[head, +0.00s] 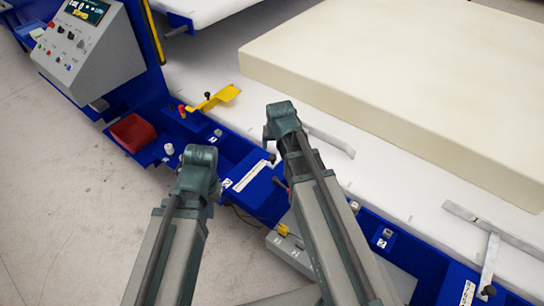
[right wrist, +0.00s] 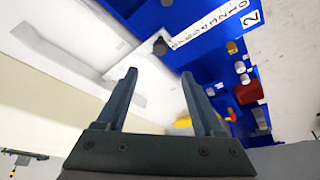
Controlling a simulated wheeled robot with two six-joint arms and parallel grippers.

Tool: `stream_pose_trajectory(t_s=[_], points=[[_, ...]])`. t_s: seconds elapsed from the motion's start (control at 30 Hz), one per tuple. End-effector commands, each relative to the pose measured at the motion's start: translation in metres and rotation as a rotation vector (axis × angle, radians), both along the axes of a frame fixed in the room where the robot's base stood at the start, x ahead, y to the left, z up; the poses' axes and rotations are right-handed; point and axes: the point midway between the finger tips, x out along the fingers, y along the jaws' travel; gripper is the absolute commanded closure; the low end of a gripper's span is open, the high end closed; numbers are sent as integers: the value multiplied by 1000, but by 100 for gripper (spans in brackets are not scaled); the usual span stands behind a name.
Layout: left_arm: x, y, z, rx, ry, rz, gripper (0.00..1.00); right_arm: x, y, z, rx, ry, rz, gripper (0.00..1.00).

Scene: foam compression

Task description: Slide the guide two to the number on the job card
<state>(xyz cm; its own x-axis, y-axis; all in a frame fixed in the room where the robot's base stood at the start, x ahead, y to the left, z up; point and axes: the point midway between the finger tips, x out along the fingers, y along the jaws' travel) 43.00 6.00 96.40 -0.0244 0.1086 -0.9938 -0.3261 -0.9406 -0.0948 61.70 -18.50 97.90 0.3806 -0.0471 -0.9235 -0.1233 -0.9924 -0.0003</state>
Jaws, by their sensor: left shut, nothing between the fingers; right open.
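Guide two is a flat metal bar (head: 330,140) on the white bed, with a dark knob (head: 272,157) at the blue rail. In the right wrist view, the knob (right wrist: 160,46) is at the high-number end of the white scale (right wrist: 210,25), whose 0 end is by the "2" plate (right wrist: 250,18). My right gripper (right wrist: 158,72) is open and empty, its fingers pointing towards the knob but apart from it. In the head view its fingers are mostly hidden below the wrist. My left gripper (head: 200,185) is shut and empty, left of the scale. I cannot identify a job card.
A large cream foam block (head: 400,80) lies on the bed. A grey control panel (head: 90,50), red bin (head: 132,132) and yellow bracket (head: 215,98) are at the left. Another metal guide (head: 490,262) is at the lower right. A grey box (head: 283,246) is below the rail.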

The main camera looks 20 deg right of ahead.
Motion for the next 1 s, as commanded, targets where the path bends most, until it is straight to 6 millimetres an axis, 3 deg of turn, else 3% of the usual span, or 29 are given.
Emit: stream_pose_trajectory(t_s=[0.8, 1.0], points=[[0, 0, -110, 0, 0, 0, 100, 44, -5, -110, 0, 1, 1, 31], [0, 0, -121, 0, 0, 0, 100, 49, -6, -121, 0, 1, 1, 31]])
